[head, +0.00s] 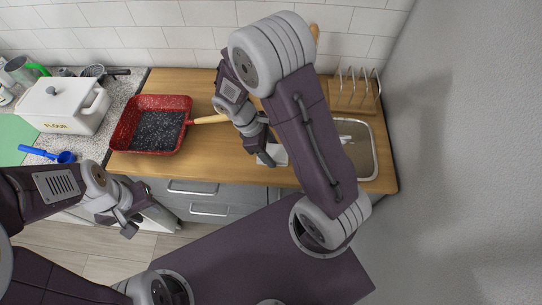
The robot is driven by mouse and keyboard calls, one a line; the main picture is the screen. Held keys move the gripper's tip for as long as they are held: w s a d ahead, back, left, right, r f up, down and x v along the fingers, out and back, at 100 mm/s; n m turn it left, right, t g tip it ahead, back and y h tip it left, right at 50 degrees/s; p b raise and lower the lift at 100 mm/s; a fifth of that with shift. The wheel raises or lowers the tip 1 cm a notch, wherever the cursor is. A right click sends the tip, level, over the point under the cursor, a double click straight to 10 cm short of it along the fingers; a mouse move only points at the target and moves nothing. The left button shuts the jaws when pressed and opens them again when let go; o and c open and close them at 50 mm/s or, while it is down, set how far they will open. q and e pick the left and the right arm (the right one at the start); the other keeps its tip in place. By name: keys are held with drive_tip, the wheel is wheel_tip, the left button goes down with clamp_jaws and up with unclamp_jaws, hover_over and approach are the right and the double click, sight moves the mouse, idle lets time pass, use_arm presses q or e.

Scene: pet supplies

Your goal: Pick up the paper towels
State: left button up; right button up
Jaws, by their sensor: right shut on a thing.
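A small white thing, which appears to be the paper towels (278,153), is on or just above the wooden counter near the sink. It is mostly hidden by my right gripper (268,157). My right gripper points down and is shut on it. I cannot tell whether it touches the counter. My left gripper (131,222) is low at the left, in front of the drawers and away from the white thing. Its fingers do not show clearly enough to tell whether they are open.
A red square pan (150,124) with a wooden handle lies left of my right gripper. A sink (358,160) and a wire rack (355,90) are at the right. A white flour box (62,107) and a blue scoop (64,157) are far left. The wood between pan and gripper is clear.

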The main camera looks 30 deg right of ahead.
drive_tip(key=s+a+r, duration=0.6)
drive_tip(key=s+r, duration=0.1)
drive_tip(key=s, duration=0.3)
